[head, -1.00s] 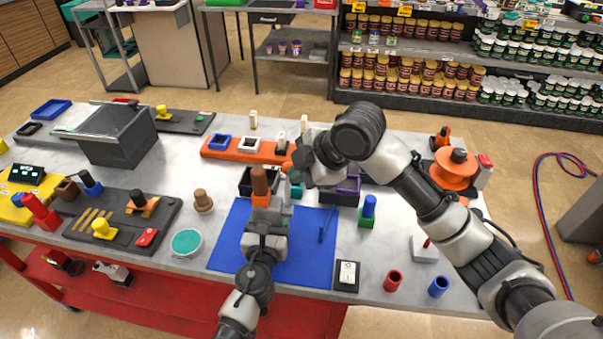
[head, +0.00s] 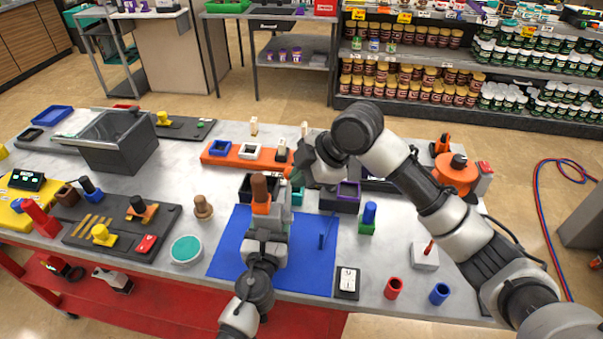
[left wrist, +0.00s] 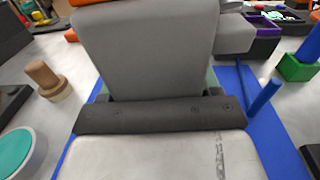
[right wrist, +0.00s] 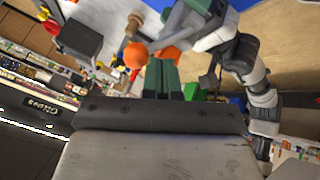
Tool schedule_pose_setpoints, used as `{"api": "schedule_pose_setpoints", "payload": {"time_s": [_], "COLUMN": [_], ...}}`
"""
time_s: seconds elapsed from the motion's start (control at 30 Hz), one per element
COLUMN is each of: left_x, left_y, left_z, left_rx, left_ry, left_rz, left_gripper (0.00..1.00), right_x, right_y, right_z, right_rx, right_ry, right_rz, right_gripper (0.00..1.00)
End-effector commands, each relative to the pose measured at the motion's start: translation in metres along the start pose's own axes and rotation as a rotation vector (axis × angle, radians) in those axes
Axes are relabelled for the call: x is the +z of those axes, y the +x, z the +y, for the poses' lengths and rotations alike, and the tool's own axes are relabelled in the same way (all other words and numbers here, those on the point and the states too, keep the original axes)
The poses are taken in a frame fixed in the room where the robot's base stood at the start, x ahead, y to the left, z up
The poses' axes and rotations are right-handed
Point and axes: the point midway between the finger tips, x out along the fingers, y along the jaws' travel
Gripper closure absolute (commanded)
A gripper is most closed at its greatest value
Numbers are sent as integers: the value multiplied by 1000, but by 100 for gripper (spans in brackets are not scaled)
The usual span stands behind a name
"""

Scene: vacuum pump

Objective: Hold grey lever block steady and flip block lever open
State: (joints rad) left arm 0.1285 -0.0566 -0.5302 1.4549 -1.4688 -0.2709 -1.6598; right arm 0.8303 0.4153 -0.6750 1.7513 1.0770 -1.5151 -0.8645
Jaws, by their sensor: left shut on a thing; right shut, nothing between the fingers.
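The grey lever block (left wrist: 145,45) fills the upper middle of the left wrist view. My left gripper (head: 268,228) is shut on it above the blue mat. An orange part (head: 261,208) with a brownish-orange upright handle (head: 260,186) tops the block in the head view. My right gripper (head: 301,178) is shut and empty, to the right of and behind the handle. In the right wrist view its green fingers (right wrist: 161,78) are together, and the rounded orange knob (right wrist: 135,56) shows just beyond them. Contact between them cannot be told.
The blue mat (head: 222,250) lies beneath the left gripper. A purple bin (head: 347,192) and green block (head: 366,226) stand to its right. An orange tray (head: 217,157) lies behind. A brown peg (head: 203,207) and teal-topped round dish (head: 186,249) stand at left.

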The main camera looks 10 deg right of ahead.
Motion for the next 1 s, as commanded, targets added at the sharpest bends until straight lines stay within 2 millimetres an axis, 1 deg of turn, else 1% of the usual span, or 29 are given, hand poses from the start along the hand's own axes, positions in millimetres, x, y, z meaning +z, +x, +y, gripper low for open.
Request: {"api": "schedule_pose_setpoints", "payload": {"time_s": [0.33,0.47,0.57,0.6,0.8,0.9,1.0], "left_x": [0,0,0,0,0,0,0], "left_y": [0,0,0,0,0,0,0], "left_z": [0,0,0,0,0,0,0], "left_rx": [0,0,0,0,0,0,0], "left_ry": [0,0,0,0,0,0,0], "left_rz": [1,1,1,1,1,0,0], "left_gripper": [68,68,68,68,68,68,68], "right_x": [-4,-4,-4,-4,-3,-2,-2], "right_y": [-4,-14,-26,-39,-84,-101,-113], "right_z": [-12,-27,-43,-38,-35,-34,-33], "right_rx": [0,0,2,6,5,2,2], "right_ry": [0,-2,-3,-1,-2,0,1], "right_rz": [-1,-1,-3,-3,-2,-2,-1], "right_gripper": [100,100,100,100,100,100,100]}}
